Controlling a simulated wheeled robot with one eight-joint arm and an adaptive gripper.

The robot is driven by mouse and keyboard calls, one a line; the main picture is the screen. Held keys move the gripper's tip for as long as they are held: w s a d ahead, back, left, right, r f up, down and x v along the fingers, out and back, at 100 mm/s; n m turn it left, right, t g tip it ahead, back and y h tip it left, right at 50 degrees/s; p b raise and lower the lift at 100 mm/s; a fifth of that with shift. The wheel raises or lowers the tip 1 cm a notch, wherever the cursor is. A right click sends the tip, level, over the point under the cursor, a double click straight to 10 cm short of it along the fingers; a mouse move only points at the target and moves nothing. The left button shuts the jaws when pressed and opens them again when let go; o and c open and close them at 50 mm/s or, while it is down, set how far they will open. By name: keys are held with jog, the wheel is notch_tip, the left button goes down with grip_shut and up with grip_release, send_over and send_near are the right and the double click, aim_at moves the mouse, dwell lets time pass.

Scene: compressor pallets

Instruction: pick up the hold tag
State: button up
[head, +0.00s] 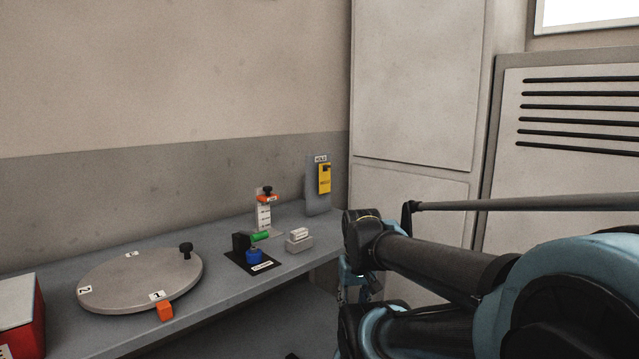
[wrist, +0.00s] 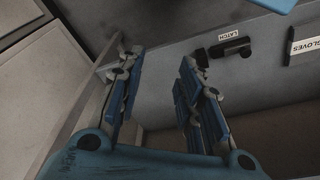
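The hold tag (head: 324,179) is a yellow tag hanging on a grey upright board (head: 317,200) with a "HOLD" label, at the back right end of the bench in the head view. My gripper is in the lower middle of the head view, mostly behind my own arm, to the right of the bench and apart from the tag. In the wrist view my gripper (wrist: 158,60) has its two blue-padded fingers spread apart with nothing between them. The tag is not visible in the wrist view.
The wrist view shows a "LATCH" label (wrist: 229,36) and a "GLOVES" label (wrist: 305,46).

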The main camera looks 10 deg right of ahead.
jog(key=o, duration=1)
jog(key=r, duration=0.3)
jog(key=shift+w, duration=0.2)
jog(key=shift+c, duration=0.2)
notch_tip(320, 180, up, 38)
jog(key=n+t+y, duration=0.1)
jog(key=n+y, duration=0.2)
jog(key=n, duration=0.4)
send_over(325, 180)
jog(key=s+d, duration=0.4)
jog(key=s, duration=0.2)
jog(key=x, duration=1.1)
jog(key=w+d+x, duration=0.1)
jog(key=x, duration=0.5)
jog(key=shift+a+f, duration=0.1)
jog(key=shift+f, duration=0.15)
